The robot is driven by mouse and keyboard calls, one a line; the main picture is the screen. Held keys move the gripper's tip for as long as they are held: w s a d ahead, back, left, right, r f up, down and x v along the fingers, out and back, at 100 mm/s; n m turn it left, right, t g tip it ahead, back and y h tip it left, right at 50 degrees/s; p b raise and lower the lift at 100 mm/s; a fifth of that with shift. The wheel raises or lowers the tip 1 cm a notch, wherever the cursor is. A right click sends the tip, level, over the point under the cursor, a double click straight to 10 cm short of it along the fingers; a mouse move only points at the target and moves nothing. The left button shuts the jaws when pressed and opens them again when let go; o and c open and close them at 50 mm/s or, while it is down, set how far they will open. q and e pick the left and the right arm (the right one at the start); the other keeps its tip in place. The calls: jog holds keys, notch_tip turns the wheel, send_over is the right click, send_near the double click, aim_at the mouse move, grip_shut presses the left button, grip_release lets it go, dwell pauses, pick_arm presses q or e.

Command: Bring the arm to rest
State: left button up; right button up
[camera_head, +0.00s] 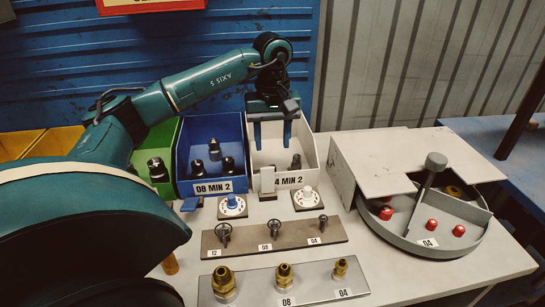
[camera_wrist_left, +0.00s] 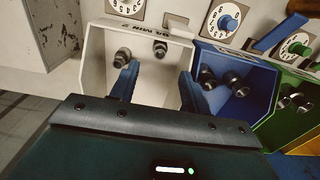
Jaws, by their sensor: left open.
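My left gripper (camera_head: 272,138) hangs pointing down over the white bin (camera_head: 307,157). Its two blue fingers are apart with nothing between them. The arm stretches from the left across the blue bin (camera_head: 211,121). My right gripper is not in view.
The blue bin and a green bin (camera_head: 157,137) hold dark fittings. A round grey tray (camera_head: 440,247) with red caps is at right. A blue wall (camera_head: 60,75) stands behind.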

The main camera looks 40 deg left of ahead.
pick_arm(q)
notch_tip(320, 180, up, 2)
dwell(0.6)
